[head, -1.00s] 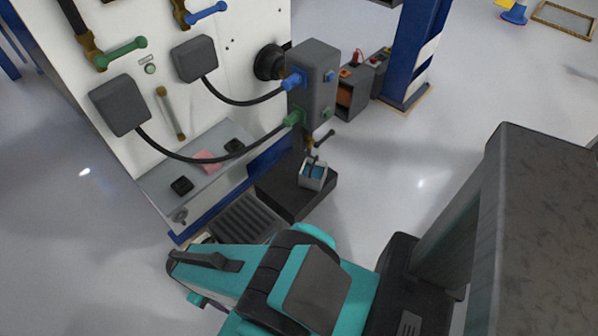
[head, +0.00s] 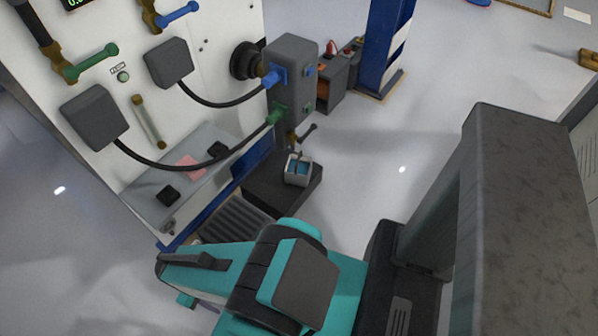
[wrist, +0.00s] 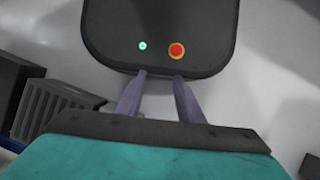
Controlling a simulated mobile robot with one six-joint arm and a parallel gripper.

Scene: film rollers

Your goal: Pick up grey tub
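The grey tub (head: 296,181) is a small light-grey open box with blue inside. In the head view it stands upright on a low dark block, under a tap with a dark lever. My gripper (wrist: 160,82) shows in the wrist view as two purple-grey fingers. They are apart with nothing seen between them, so it is open.
The dark block (head: 262,197) adjoins a ridged grate (head: 232,222) by a white cabinet (head: 215,100). A grey box (head: 292,80) with hoses overhangs behind the tub. A blue post (head: 383,50) stands further back. The floor right of the block is clear.

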